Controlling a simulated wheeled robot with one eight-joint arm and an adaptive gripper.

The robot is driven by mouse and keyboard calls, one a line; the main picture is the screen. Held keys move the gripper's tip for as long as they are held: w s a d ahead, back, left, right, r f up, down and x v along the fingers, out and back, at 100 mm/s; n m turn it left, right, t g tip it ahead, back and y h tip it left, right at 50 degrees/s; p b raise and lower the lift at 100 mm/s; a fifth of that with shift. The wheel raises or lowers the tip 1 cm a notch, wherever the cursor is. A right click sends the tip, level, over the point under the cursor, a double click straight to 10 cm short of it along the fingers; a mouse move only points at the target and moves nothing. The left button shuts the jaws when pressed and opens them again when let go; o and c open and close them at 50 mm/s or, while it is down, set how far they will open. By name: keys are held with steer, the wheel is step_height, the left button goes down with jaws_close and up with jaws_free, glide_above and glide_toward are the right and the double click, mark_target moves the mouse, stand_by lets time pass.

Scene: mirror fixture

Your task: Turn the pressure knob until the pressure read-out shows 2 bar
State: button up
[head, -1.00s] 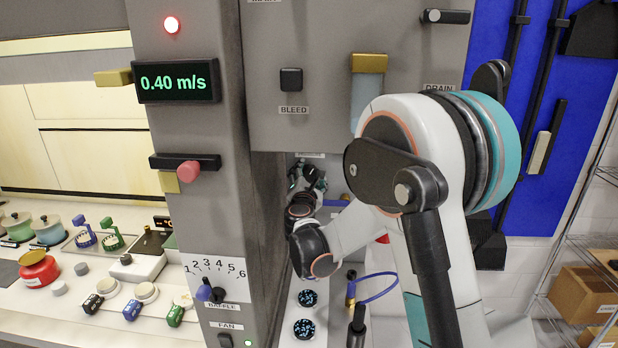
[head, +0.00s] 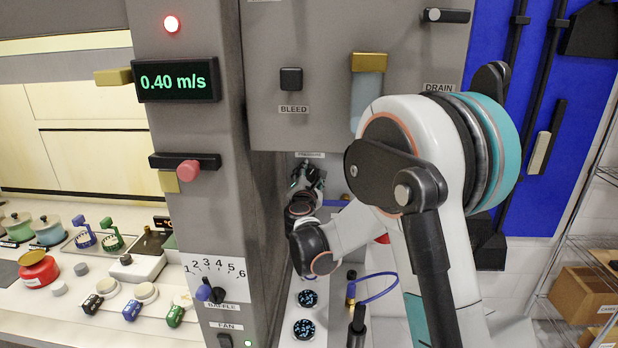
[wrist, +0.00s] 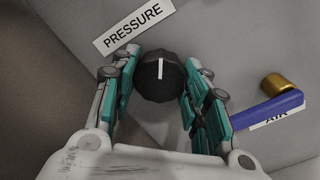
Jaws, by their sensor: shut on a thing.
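The pressure knob (wrist: 160,82) is black and round with a white pointer line. In the wrist view it sits below a PRESSURE label (wrist: 133,29), and its line points nearly straight up in that picture. My gripper (wrist: 160,80) is shut on the knob, with a teal-padded finger at either side. In the head view my gripper (head: 306,180) is small and partly hidden by my own wrist, and the knob cannot be made out. The PRESSURE label (head: 311,155) shows just above it. I see no pressure read-out in bar; the green display (head: 175,82) reads 0.40 m/s.
A blue lever (wrist: 268,110) with a brass end, by an AIR label, is right of my gripper. A grey cabinet wall (head: 275,220) stands close left of my arm. The BLEED box (head: 291,79) and a brass-topped cylinder (head: 369,75) are above. A blue hose (head: 378,290) loops below.

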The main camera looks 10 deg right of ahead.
steer(key=m+b, duration=0.1)
steer(key=m, duration=0.2)
steer(key=shift+f+m, duration=0.1)
steer(key=shift+m, duration=0.3)
steer(key=m+b, duration=0.1)
steer(key=m, duration=0.3)
steer(key=shift+m+b, duration=0.3)
steer(key=m, duration=0.4)
steer(key=shift+m+b, duration=0.3)
steer(key=shift+b, duration=0.1)
steer(key=shift+m+b, duration=0.3)
steer(key=shift+m, duration=1.8)
steer(key=o, duration=1)
steer(key=shift+o, duration=0.2)
